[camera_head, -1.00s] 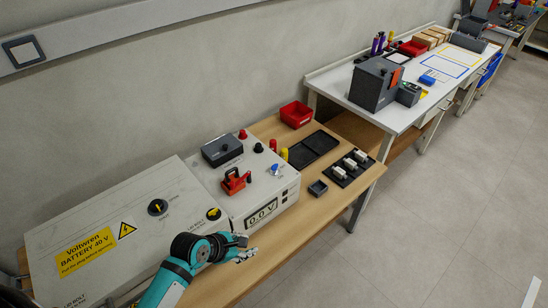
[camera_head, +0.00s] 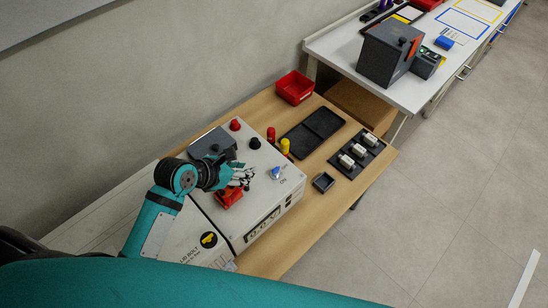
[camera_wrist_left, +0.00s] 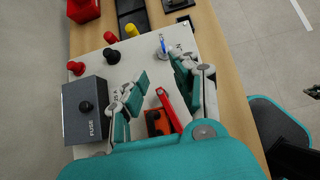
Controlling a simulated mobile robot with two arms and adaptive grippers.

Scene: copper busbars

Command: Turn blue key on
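The blue key (camera_head: 275,172) stands on top of the white control box (camera_head: 262,205), near its right edge. It also shows in the left wrist view (camera_wrist_left: 163,44), ahead of the fingers and apart from them. My left gripper (camera_head: 246,177) is above the box, just left of the key, over the red-handled switch (camera_head: 228,197), which it partly covers. In the left wrist view its two fingers (camera_wrist_left: 158,82) are spread with nothing held between them, and the red handle (camera_wrist_left: 168,110) shows below the gap. My right gripper is not in view.
The grey fuse block (camera_wrist_left: 85,110) is left of the fingers. Red and black knobs and red and yellow posts (camera_head: 285,146) stand behind the key. A black tray (camera_head: 313,131), small bin (camera_head: 323,182) and red bin (camera_head: 295,87) are on the wooden table.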

